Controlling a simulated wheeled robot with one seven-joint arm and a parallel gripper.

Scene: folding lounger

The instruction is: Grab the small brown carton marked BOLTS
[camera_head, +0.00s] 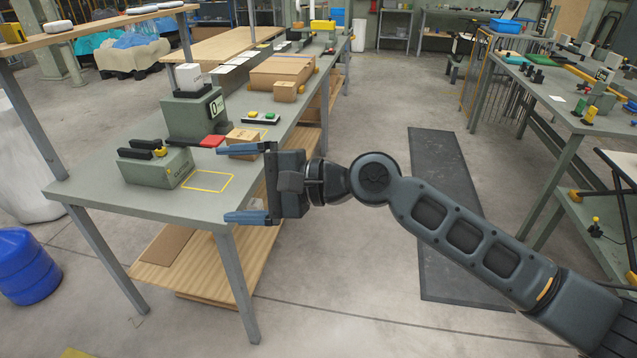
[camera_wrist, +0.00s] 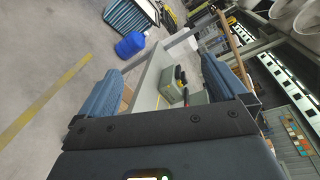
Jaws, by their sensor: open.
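A small brown carton (camera_head: 243,137) stands on the near bench, just beyond my gripper's upper finger, which partly covers its lower side. Another small brown carton (camera_head: 285,91) stands farther back along the bench. I cannot read BOLTS on either. My gripper (camera_head: 224,183) is open and empty at the bench's right edge, its blue fingers pointing left across the bench. A yellow outlined rectangle (camera_head: 208,182) shows between and beyond the fingertips. In the wrist view the open fingers (camera_wrist: 160,70) frame the bench and a green device; I cannot make out a carton there.
The bench (camera_head: 100,195) holds a green clamp-like device (camera_head: 157,166), a display unit (camera_head: 195,112), a red pad (camera_head: 212,141), a button box (camera_head: 260,117) and a larger flat carton (camera_head: 284,70). A blue drum (camera_head: 25,266) stands at left.

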